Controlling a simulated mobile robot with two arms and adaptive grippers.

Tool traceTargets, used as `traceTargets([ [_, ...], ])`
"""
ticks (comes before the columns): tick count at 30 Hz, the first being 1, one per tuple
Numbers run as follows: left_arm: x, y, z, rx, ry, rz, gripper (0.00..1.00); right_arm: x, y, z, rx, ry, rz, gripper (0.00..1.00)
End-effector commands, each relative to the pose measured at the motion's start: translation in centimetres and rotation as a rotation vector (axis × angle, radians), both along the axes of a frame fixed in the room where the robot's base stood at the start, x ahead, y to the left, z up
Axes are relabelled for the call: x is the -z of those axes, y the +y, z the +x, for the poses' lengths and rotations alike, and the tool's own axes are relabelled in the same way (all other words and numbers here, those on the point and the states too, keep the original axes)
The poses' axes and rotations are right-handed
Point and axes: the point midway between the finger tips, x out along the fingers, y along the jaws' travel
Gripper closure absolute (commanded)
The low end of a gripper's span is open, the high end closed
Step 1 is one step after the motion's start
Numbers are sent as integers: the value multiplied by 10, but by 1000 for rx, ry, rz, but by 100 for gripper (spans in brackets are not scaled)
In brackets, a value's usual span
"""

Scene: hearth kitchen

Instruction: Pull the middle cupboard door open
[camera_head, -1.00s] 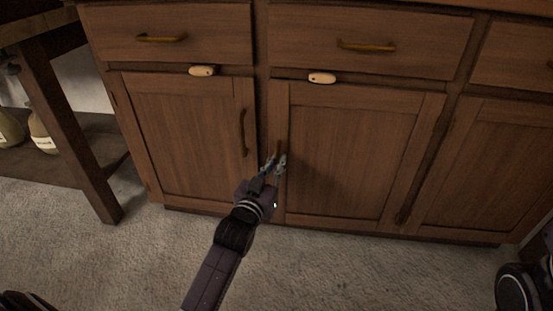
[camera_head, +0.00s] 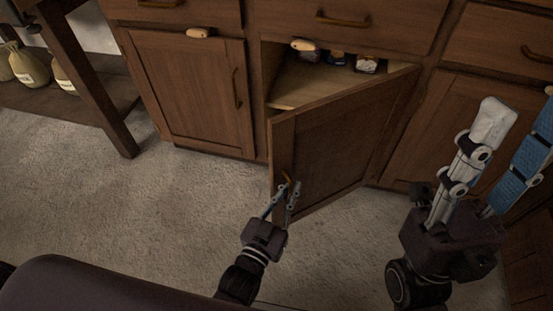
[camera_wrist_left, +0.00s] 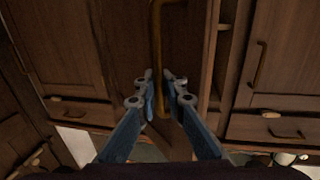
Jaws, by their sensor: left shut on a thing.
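The middle cupboard door (camera_head: 335,145) is brown wood and stands part open, swung out toward me from hinges on its right. Its brass handle (camera_head: 286,178) is near the free left edge. My left gripper (camera_head: 288,186) is shut on this handle; its fingers hide part of it. In the left wrist view the handle (camera_wrist_left: 157,45) runs as a vertical bar between the blue-padded fingers of my left gripper (camera_wrist_left: 162,82). My right gripper (camera_head: 522,112) is raised at the right, in front of the right cupboard, with its two fingers apart and nothing seen between them.
Inside the middle cupboard, a shelf (camera_head: 300,84) holds several small items, including a jar (camera_head: 367,64). The left cupboard door (camera_head: 190,92) is shut. A wooden table leg (camera_head: 95,105) stands at left with sacks (camera_head: 28,68) behind. The carpet (camera_head: 190,205) before the cupboards is clear.

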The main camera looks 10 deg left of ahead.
Motion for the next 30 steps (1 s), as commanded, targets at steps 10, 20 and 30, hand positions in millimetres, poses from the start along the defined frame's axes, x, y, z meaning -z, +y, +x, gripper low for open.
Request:
traceTargets([
  [10,1,-18,-22,8,0,4,100,-12,0,0,0,0,0,60],
  [20,2,-19,-24,9,2,5,100,-12,0,0,0,1,0,60],
  [30,2,-20,-23,10,0,2,75,-12,0,0,-1,1,0,60],
])
